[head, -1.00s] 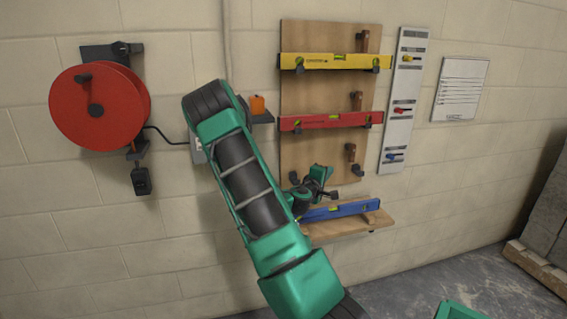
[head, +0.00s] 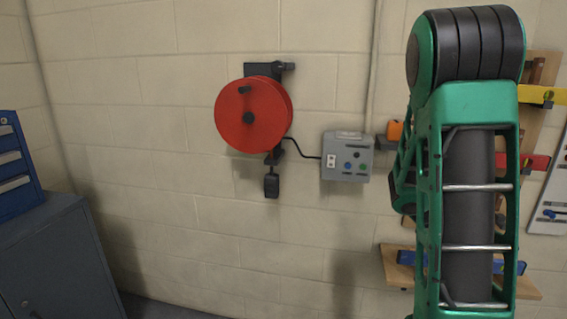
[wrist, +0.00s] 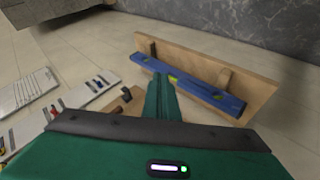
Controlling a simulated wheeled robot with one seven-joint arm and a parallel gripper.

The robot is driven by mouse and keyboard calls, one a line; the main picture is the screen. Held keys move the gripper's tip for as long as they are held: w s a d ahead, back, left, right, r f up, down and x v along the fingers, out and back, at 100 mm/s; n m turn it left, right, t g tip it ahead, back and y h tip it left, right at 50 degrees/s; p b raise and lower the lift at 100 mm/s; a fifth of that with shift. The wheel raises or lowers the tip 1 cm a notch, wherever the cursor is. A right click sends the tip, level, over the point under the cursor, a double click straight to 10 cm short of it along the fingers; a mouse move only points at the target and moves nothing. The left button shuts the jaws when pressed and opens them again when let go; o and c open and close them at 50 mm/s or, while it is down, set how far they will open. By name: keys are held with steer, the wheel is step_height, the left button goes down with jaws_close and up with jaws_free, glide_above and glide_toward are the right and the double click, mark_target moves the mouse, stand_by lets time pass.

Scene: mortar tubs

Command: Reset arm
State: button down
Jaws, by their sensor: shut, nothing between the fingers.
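My gripper (wrist: 163,95) shows in the wrist view as green fingers pressed together, with nothing held. In the head view my green and black arm stands almost upright at the right and hides my gripper. The blue level (head: 404,257) shows partly behind the arm there.
A red reel (head: 270,118) and grey control box (head: 347,160) hang on the wall. Yellow (head: 545,95) and red (head: 536,163) levels are partly behind my arm. A blue drawer unit (head: 14,165) stands on a grey cabinet (head: 50,260).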

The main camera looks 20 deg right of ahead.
steer(key=s+a+r+y, duration=0.2)
steer(key=s+a+y, duration=0.1)
steer(key=a, duration=0.7)
steer(key=s+a+r+n+y, duration=0.1)
steer(key=s+a+r+y, duration=0.1)
steer(key=a, duration=0.8)
steer(key=s+a+r+t+y, duration=0.1)
steer(key=s+a+y, duration=0.3)
steer(key=a, duration=0.6)
steer(key=shift+a+r+y, duration=0.3)
steer(key=shift+a+r, duration=0.1)
steer(key=shift+r, duration=0.1)
